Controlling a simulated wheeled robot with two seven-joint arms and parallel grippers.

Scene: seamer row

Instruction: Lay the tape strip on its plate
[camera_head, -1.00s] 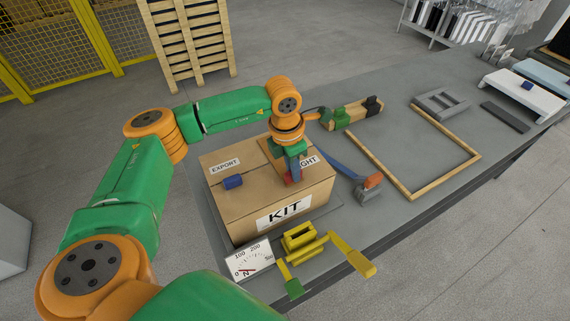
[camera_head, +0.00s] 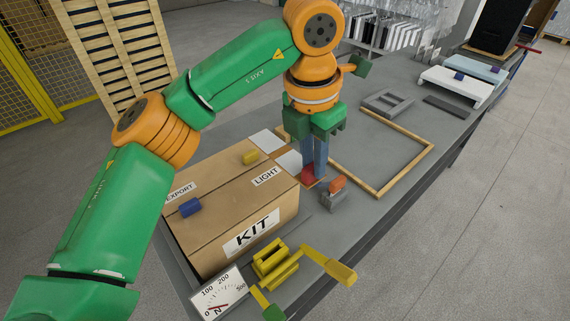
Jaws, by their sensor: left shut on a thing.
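My left gripper (camera_head: 313,170) points down just past the right-hand back side of the cardboard box (camera_head: 236,248). Its blue-grey fingers are shut on a small red grip (camera_head: 308,174). A brown piece, which looks like the tape strip (camera_head: 319,183), shows at the red grip and is partly hidden by the fingers. Pale square patches, probably the plate (camera_head: 266,141), show behind the box, to the left of the fingers. I cannot tell whether the strip touches the plate or hangs above it. My right gripper is not in view.
The box bears a blue block (camera_head: 190,207) and a yellow block (camera_head: 250,157). A grey block with an orange top (camera_head: 333,196) stands close right of the fingers. A wooden frame (camera_head: 428,158) lies farther right. A yellow fixture (camera_head: 272,262) and dial (camera_head: 218,294) are in front.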

